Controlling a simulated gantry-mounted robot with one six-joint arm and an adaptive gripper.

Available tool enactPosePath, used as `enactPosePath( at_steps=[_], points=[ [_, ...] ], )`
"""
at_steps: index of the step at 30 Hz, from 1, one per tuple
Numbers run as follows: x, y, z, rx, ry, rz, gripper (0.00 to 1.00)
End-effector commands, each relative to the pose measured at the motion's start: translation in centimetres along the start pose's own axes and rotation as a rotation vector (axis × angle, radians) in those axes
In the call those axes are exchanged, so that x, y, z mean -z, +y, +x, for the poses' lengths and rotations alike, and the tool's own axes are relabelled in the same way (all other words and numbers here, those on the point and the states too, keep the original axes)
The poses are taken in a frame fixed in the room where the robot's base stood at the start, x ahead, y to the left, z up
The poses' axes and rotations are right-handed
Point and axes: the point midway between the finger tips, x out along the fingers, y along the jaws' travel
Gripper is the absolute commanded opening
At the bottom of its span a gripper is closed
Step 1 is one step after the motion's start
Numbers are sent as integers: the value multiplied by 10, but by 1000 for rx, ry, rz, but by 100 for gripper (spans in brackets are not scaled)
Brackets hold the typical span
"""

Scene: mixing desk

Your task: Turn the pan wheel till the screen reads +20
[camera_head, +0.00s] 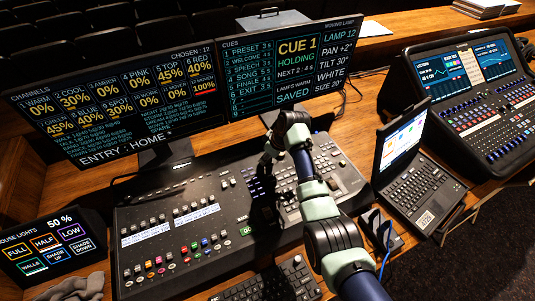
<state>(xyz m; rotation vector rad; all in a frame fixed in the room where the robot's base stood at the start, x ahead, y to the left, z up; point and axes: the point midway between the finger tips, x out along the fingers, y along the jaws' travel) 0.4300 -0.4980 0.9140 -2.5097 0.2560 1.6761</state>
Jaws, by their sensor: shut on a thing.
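The lighting desk (160,212) stands on the wooden table, a dark console with buttons, faders and small displays. My gripper (263,212) points down at the middle of its panel and is shut on the pan wheel, which is mostly hidden by the dark fingers and shadow. The right-hand screen (285,65) reads "LAMP 12", "PAN +2°", "TILT 30°", "WHITE" and "SIZE 20" in its moving lamp column. It also shows "CUE 1 HOLDING".
A channels screen (115,92) stands at the left. A house lights panel (48,247) and grey gloves (75,287) are front left. A keyboard (270,283) lies in front. An open laptop (415,190) and a sound mixer (480,115) stand at the right, close to my arm.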

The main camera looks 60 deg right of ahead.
Motion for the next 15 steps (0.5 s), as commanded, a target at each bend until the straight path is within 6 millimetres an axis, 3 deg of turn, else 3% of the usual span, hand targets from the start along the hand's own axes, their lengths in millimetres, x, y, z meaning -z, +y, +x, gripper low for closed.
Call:
enactPosePath(
  at_steps=[15],
  points=[
    [2,-4,-3,-148,-1,355,1]
  ],
)
